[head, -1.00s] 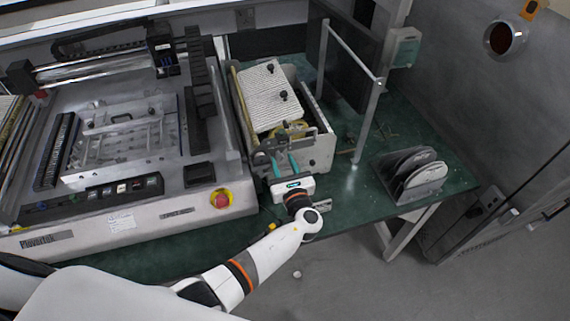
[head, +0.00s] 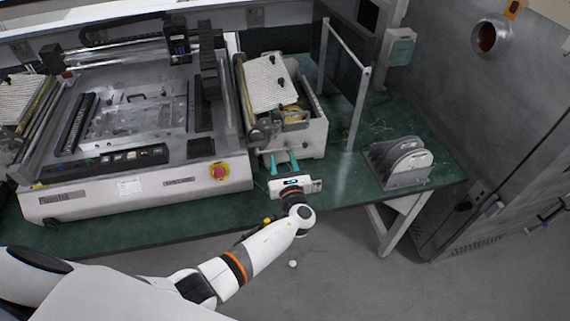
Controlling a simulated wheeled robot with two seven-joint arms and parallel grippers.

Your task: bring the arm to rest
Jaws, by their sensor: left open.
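My left arm comes in from the lower left of the head view. My left gripper (head: 284,163) is at the front edge of the green table, with its two teal fingers spread apart and pointing away from me. Nothing shows between the fingers. The fingertips are just in front of a cream box-shaped machine (head: 308,137); I cannot tell whether they touch it. My right gripper is not in view.
A large grey machine (head: 75,195) with a red stop button (head: 219,171) fills the left of the green table (head: 345,184). A rack of grey discs (head: 402,163) stands at the right. A metal frame (head: 359,108) rises behind.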

